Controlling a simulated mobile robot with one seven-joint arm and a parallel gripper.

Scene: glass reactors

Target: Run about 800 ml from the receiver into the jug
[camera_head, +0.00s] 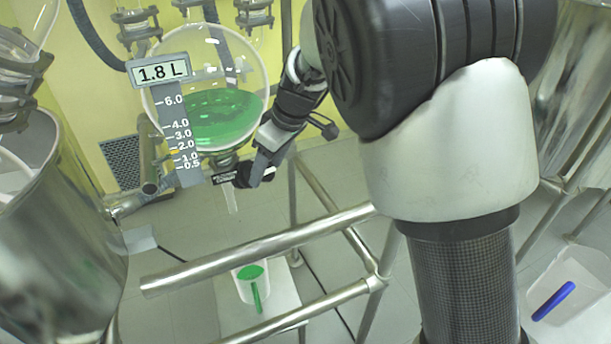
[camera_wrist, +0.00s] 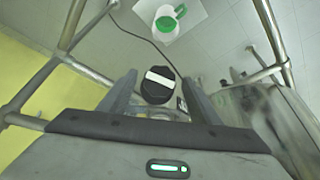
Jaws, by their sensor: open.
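The round glass receiver (camera_head: 222,62) holds green liquid. Its display (camera_head: 162,72) reads 1.8 L, above a graduated scale. Below it is a clear outlet tube (camera_head: 231,201), with no stream visible under it. A black valve knob (camera_head: 242,175) sits at the outlet. In the wrist view the knob (camera_wrist: 158,92) shows a white bar lying crosswise. My gripper (camera_head: 256,172) is open, with its fingers on either side of the knob; I cannot tell whether they touch it. The white jug (camera_head: 248,288) with a green handle stands below, with green inside; it also shows in the wrist view (camera_wrist: 160,32).
The jug stands on a pale sheet (camera_head: 222,308) on the floor. A steel frame rail (camera_head: 250,246) crosses between my arm and the jug. A metal vessel (camera_head: 60,240) is at left.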

